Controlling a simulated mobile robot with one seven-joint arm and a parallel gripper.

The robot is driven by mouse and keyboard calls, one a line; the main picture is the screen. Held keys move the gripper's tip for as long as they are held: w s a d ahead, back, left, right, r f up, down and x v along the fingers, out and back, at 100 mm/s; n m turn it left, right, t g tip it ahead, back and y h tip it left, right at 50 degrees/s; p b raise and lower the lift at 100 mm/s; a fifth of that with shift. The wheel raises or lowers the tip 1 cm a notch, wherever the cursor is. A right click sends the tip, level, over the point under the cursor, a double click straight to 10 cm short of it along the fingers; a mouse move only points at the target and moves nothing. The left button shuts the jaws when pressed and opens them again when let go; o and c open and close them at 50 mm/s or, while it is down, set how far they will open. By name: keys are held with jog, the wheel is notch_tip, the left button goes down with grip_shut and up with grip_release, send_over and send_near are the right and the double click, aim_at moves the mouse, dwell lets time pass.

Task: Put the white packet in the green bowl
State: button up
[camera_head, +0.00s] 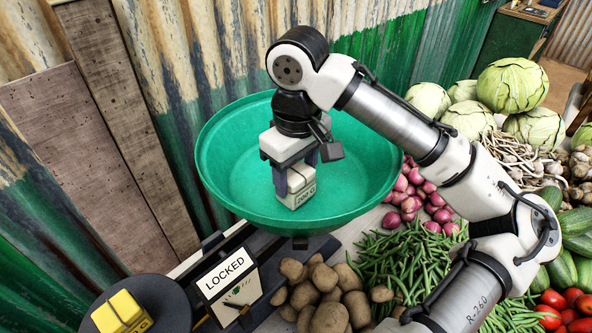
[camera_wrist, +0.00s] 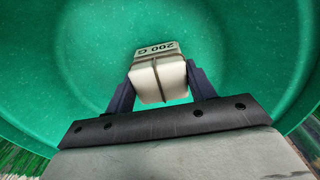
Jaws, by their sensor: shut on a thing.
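The white packet (camera_head: 296,190) is a small block with a dark band and a 200 G label. My gripper (camera_head: 294,180) is shut on it, with one finger on each side, and points down. The green bowl (camera_head: 225,150) is a wide, shallow pan on a balance. The packet is inside the bowl's outline, over its middle. In the wrist view the packet (camera_wrist: 160,78) sits between the fingers with the green bowl (camera_wrist: 60,60) all around it. I cannot tell whether the packet touches the bowl's floor.
A yellow packet (camera_head: 122,313) sits on the dark plate (camera_head: 170,300) at lower left. A LOCKED sign (camera_head: 228,277) stands before the bowl. Potatoes (camera_head: 325,295), beans (camera_head: 405,260), onions (camera_head: 408,195) and cabbages (camera_head: 512,86) crowd the right. A corrugated wall (camera_head: 170,60) rises behind.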

aim_at(297, 173)
jog(key=o, duration=1.1)
jog(key=r, duration=1.2)
jog(key=shift+s+d+b, duration=0.1)
jog(key=shift+s+b, duration=0.1)
jog(key=shift+b, duration=0.2)
